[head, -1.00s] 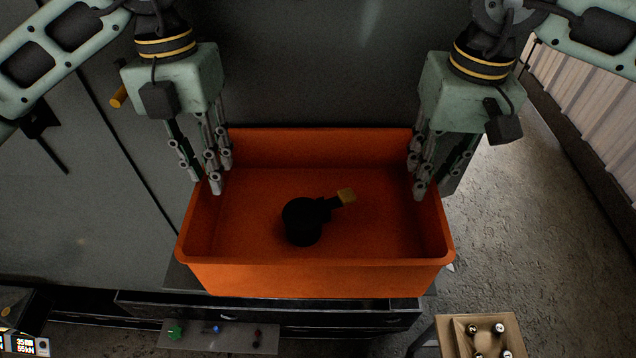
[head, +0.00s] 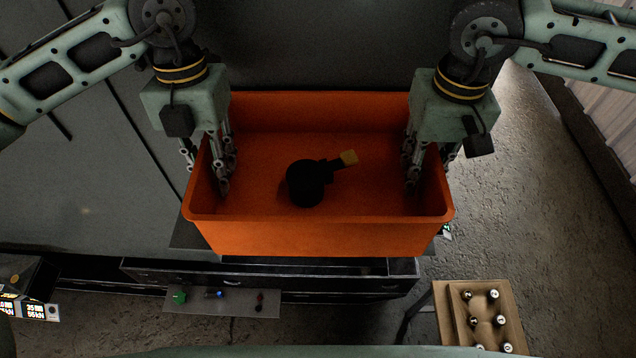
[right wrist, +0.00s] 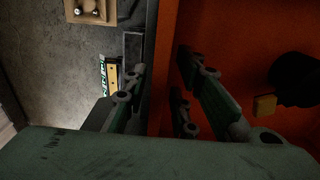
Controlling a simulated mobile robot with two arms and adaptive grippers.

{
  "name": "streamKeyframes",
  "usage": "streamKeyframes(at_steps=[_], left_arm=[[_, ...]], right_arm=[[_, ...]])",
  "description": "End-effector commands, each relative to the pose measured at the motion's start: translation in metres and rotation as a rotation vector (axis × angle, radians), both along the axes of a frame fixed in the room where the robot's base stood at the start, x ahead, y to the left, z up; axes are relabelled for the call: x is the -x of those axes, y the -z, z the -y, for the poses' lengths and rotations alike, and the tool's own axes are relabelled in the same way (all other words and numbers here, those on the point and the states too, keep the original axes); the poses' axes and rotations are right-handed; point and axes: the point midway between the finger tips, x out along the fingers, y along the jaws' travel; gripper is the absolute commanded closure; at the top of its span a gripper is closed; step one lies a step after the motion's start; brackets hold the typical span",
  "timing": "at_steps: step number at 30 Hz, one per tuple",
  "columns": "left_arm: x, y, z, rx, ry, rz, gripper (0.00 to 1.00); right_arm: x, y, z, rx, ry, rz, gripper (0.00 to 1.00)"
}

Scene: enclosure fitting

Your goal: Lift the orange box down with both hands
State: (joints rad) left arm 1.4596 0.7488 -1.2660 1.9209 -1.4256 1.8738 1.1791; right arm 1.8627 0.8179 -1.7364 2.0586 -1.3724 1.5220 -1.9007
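The orange box (head: 320,235) is an open-topped bin resting level on a dark cabinet, with a black rounded object (head: 306,183) inside. My left gripper (head: 204,168) points down over the box's left wall, with fingers inside and outside it. My right gripper (head: 430,172) straddles the right wall the same way. In the right wrist view the orange wall (right wrist: 163,100) runs between the spread finger sets of my right gripper (right wrist: 162,95), with a gap showing.
The dark cabinet (head: 300,282) is under the box, with a small knob panel (head: 222,301) at its front. A tan tray with several small round pieces (head: 455,325) stands at the lower right. A display unit (head: 30,300) is at lower left. Concrete floor (head: 540,220) is clear on the right.

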Motion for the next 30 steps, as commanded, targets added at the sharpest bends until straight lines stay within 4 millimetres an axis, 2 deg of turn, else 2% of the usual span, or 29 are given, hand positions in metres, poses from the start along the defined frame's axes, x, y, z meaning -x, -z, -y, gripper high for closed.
streamKeyframes(at_steps=[11, 20, 30], left_arm=[[0.0009, 0.0059, -0.0001, 0.000, 0.000, 0.001, 0.75], [0.0009, 0.0056, 0.0000, 0.000, 0.000, 0.001, 1.00], [0.0008, 0.0055, -0.0002, 0.000, 0.001, 0.001, 1.00]], right_arm=[[0.0000, 0.0062, -0.0001, 0.000, 0.000, 0.001, 0.75], [0.0000, 0.0060, -0.0001, 0.000, 0.000, 0.000, 1.00], [-0.0003, 0.0059, 0.0003, 0.001, 0.002, 0.001, 1.00]])
